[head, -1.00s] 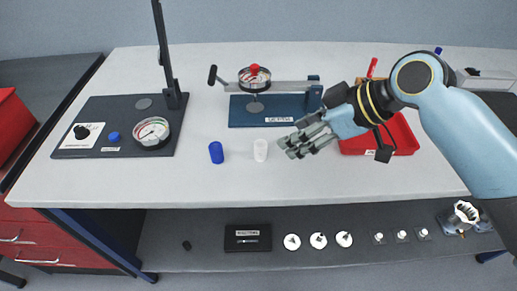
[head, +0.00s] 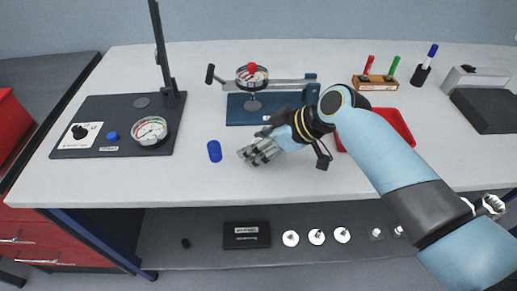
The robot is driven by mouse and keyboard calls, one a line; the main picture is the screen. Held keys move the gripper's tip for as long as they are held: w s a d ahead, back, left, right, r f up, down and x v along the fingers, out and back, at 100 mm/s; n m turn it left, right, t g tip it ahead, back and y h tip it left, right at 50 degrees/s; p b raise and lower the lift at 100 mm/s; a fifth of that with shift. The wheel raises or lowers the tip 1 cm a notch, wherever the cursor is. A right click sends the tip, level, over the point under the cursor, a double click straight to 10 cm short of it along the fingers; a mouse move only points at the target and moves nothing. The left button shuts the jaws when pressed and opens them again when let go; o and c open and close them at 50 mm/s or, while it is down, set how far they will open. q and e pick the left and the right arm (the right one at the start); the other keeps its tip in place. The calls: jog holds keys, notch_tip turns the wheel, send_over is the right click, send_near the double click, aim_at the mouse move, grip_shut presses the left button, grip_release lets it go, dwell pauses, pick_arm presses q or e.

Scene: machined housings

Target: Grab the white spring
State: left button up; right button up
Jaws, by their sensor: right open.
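My right gripper (head: 248,157) is open over the middle of the table, just right of a blue cylindrical piece (head: 214,151), likely a spring. The white spring is not visible now; the gripper's fingers cover the spot where a small white cylinder stood in the earlier view. I cannot tell whether the fingers are around it or in front of it. My left gripper is not in view.
A blue-based press fixture (head: 240,115) stands behind the gripper. A gauge panel (head: 85,130) is at left. A red tray (head: 403,128) is partly behind my arm, with a wooden pen holder (head: 375,84) behind. The table's (head: 110,182) front left is clear.

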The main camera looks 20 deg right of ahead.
grip_shut()
jog(key=shift+r, duration=0.15)
dwell(0.4)
